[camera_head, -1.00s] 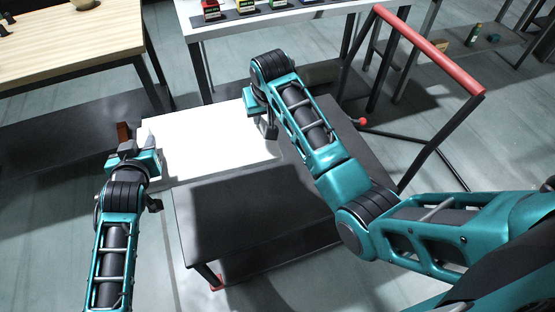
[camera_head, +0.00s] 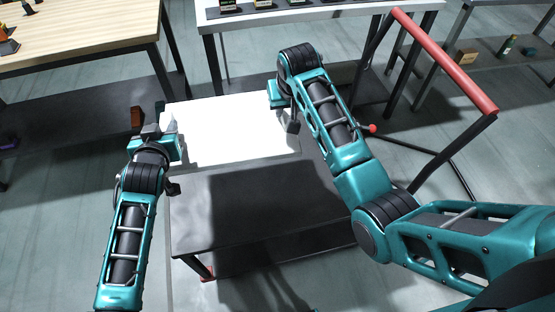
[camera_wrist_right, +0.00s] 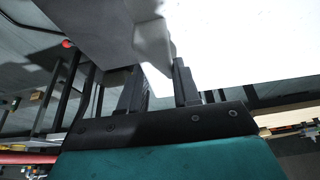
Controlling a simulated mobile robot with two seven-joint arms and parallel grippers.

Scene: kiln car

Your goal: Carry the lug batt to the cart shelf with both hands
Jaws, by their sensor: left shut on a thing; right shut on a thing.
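The lug batt (camera_head: 235,128) is a white, flat slab, held level between my two grippers over the far part of the dark cart shelf (camera_head: 255,205). I cannot tell whether it touches the shelf. My left gripper (camera_head: 168,142) is shut at the batt's left end; its fingertips and the lug there are mostly hidden. My right gripper (camera_head: 284,108) is shut at the right end. In the right wrist view the batt (camera_wrist_right: 240,45) shows above the right gripper (camera_wrist_right: 160,88), with a pale lug (camera_wrist_right: 153,42) at its fingers.
The cart's red handle (camera_head: 445,62) rises at the right. A wooden-topped table (camera_head: 80,35) stands at the back left and a white-topped table (camera_head: 320,12) behind the batt. A shelf with small items (camera_head: 505,48) stands at the far right. The near part of the cart shelf is bare.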

